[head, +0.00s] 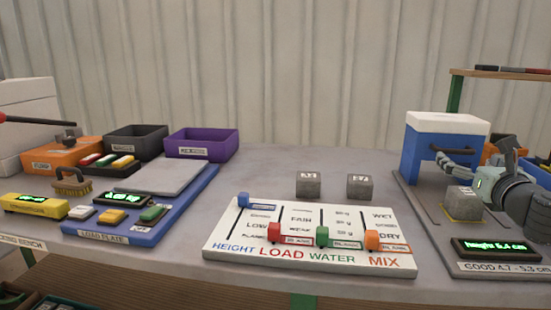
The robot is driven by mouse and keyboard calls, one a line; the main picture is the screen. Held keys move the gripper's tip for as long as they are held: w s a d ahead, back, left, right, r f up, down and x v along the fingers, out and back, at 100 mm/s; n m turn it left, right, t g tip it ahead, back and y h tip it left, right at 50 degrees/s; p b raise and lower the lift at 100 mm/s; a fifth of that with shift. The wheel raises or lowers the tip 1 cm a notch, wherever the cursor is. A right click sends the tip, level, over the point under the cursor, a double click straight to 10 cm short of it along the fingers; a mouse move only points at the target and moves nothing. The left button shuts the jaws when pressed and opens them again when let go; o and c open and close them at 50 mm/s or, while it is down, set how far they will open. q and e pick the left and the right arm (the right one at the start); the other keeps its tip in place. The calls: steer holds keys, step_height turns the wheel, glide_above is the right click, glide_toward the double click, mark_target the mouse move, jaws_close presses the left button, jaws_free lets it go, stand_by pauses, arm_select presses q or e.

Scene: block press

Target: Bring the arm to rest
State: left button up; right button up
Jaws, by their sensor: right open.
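My right gripper (462,168) reaches in from the right, open, over a grey block (462,204). The block sits on a yellow-marked spot of the grey press base (425,205), and the gripper hides part of its surroundings. I cannot tell whether the fingers touch the block. Behind stands the blue press (420,150) with a white top. A display (494,248) in front reads "height 5.4 cm", above a label "GOOD 4.7 - 5.3 cm". My left gripper is not in view.
A white board (225,248) with coloured sliders lies in the middle, with two grey blocks (309,185) (360,187) behind it. At left are a blue load plate (150,232), a brush (72,184) and orange, black and purple bins (215,148). The back middle of the table is clear.

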mark_target(458, 153)
steer(key=shift+x, duration=2.85)
steer(key=shift+a, duration=0.1)
